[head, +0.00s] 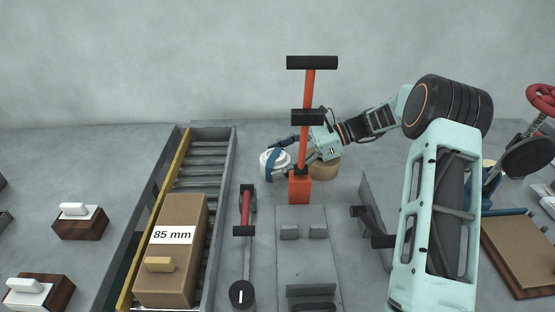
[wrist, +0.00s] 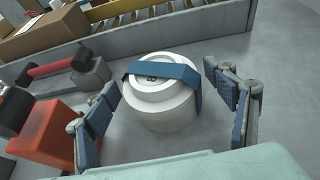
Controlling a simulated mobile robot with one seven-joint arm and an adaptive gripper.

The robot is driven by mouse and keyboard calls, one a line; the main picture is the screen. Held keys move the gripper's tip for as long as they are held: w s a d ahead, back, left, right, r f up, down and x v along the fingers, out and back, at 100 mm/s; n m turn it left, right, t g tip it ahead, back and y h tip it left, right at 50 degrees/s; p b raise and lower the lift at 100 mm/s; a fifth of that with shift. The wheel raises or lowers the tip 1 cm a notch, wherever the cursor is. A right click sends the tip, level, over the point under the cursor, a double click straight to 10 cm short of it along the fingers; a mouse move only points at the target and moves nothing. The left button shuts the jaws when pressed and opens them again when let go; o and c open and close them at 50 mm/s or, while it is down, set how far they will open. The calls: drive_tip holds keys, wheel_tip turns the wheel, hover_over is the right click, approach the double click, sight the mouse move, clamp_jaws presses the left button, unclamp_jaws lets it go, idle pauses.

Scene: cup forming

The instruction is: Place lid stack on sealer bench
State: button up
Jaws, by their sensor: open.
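The lid stack (wrist: 160,108) is a white round stack with a blue band over its top. It stands upright on a grey surface, and in the head view the stack (head: 268,163) is left of the orange post. My gripper (head: 289,153) is open, reaching in from the right behind the post. In the wrist view my gripper (wrist: 165,84) has one blue-padded finger on each side of the stack, with gaps visible on both sides. I cannot tell for sure which surface is the sealer bench.
An orange post (head: 307,120) with black crossbars stands close in front of my gripper. A roller conveyor (head: 206,160) carries a cardboard box (head: 181,275) marked 85 mm. A red-handled lever (head: 245,210) stands nearby. A tan round object (head: 325,170) sits behind my gripper.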

drive_tip(key=shift+d+r, duration=0.1)
drive_tip(key=shift+r, duration=0.15)
drive_tip(key=p+v, duration=0.1)
drive_tip(key=v, duration=1)
drive_tip(key=shift+d+p, duration=0.35)
drive_tip(key=shift+d, duration=0.05)
